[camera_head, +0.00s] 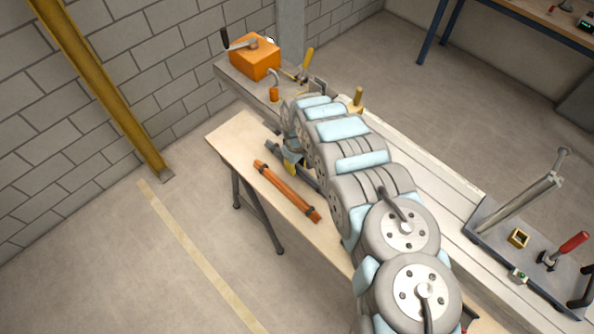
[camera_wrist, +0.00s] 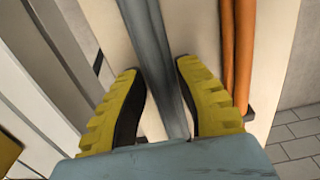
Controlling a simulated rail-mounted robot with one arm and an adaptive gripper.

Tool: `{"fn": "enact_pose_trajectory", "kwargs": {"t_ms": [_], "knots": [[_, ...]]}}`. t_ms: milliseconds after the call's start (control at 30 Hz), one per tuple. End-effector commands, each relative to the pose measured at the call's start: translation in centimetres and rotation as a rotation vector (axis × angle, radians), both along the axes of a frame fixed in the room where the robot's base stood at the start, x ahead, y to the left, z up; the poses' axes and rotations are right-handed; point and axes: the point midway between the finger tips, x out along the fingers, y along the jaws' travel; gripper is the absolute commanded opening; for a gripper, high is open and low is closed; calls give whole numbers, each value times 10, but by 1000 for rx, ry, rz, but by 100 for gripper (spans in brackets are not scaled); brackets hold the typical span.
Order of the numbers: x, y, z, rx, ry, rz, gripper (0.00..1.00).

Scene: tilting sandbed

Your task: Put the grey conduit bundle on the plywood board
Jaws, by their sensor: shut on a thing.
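The grey conduit bundle (camera_head: 309,181) is a thin dark grey length over the pale plywood board (camera_head: 232,140), partly hidden by my arm. My gripper (camera_head: 291,167) is shut on it, with its yellow fingers on either side. In the wrist view the bundle (camera_wrist: 150,40) runs lengthwise between the fingertips of my gripper (camera_wrist: 160,75). The board (camera_wrist: 283,45) shows beneath. I cannot tell whether the bundle touches the board or hangs just above it.
An orange conduit bundle (camera_head: 287,190) with dark ties lies on the board, left of the grey one. An orange box-like tool (camera_head: 255,58) stands on the grey bench behind. A red-handled clamp (camera_head: 572,245) is at right. Floor left of the board is clear.

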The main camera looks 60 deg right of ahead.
Motion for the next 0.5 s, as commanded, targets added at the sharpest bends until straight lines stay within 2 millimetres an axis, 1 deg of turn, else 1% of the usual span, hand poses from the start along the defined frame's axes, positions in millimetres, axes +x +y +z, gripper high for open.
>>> {"fn": "enact_pose_trajectory", "kwargs": {"t_ms": [33, 67, 367, 500], "knots": [[0, -1, -9, -2, -2, -1, 0], [0, -1, -10, -2, -2, -1, 0], [0, -1, -9, -1, -1, -1, 0], [0, 0, -12, 0, -1, 0, 0]]}}
